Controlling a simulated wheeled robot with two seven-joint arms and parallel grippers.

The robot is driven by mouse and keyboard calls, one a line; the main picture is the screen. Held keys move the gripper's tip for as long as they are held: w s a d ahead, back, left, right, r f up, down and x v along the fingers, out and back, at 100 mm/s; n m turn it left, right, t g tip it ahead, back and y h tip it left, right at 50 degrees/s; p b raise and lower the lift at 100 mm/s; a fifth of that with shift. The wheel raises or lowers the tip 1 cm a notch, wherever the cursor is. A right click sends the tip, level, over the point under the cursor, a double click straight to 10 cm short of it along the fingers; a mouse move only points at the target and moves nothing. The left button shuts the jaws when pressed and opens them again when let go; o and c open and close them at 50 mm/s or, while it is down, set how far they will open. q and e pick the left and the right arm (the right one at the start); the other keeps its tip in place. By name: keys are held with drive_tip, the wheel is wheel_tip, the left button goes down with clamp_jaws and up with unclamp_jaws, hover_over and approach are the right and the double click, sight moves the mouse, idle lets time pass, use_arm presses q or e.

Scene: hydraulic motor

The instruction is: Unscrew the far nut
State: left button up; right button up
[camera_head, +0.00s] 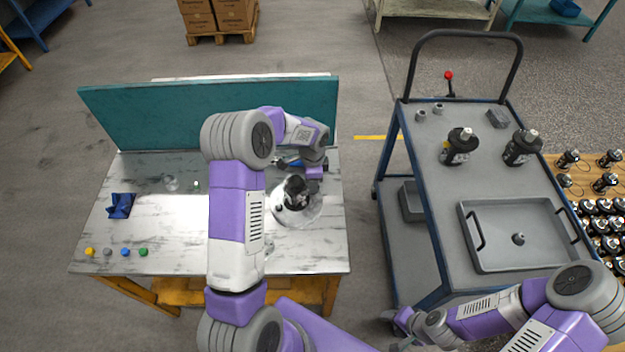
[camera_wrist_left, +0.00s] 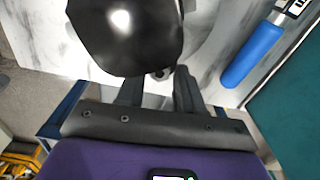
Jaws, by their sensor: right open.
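The black hydraulic motor (camera_head: 297,192) stands on a round pale plate (camera_head: 283,215) on the workbench. In the left wrist view its glossy dark body (camera_wrist_left: 125,35) fills the top left. My left gripper (camera_head: 287,163) is at the motor's far side. In the left wrist view its two fingers (camera_wrist_left: 158,88) are apart, with pale surface showing between them. A small dark round part, perhaps the far nut (camera_wrist_left: 158,74), shows at the motor's lower edge near the fingertips. I cannot tell whether they touch it. My right gripper (camera_head: 397,318) is open, low beside the cart, away from the bench.
A teal panel (camera_head: 210,112) stands along the bench's back. The cart (camera_head: 440,195) carries two black motors, small metal parts and a grey tray (camera_head: 545,255). A blue block (camera_head: 121,205) lies on the bench's left.

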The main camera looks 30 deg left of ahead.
use_arm(q)
clamp_jaws()
drive_tip(key=n+b, duration=0.1)
drive_tip(key=n, duration=0.3)
drive_tip(key=shift+d, duration=0.1)
drive_tip(key=shift+n, duration=0.9)
drive_tip(key=n, duration=0.4)
drive_tip(key=shift+r, duration=0.1)
drive_tip(key=shift+r, duration=0.1)
